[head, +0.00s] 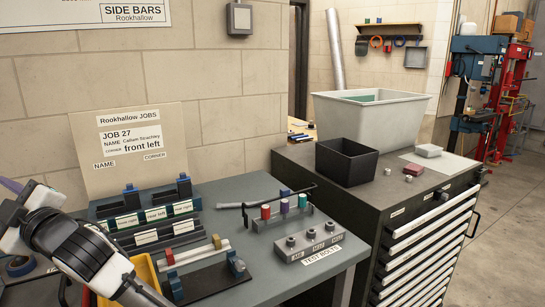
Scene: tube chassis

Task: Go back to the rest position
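My arm (80,245) shows at the lower left, reaching in from the bottom edge over a yellow bin and up toward the left edge. I cannot make out any gripper fingers in the picture, nor whether anything is held. A purple piece shows at the left edge beside the arm's end; I cannot tell what it is. The grey bench (268,187) is right of the arm. On it stands a labelled rack (150,216) with blue clamps, and in front a black fixture (205,281) with blue ends.
A job board (135,165) reading "front left" stands behind the rack. A holder (283,219) with red, purple and teal pieces and a test-bolts block (310,243) sit right. A drawer cabinet (372,207) carries a black bin (346,162) and a grey tub (400,117). Floor is open at far right.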

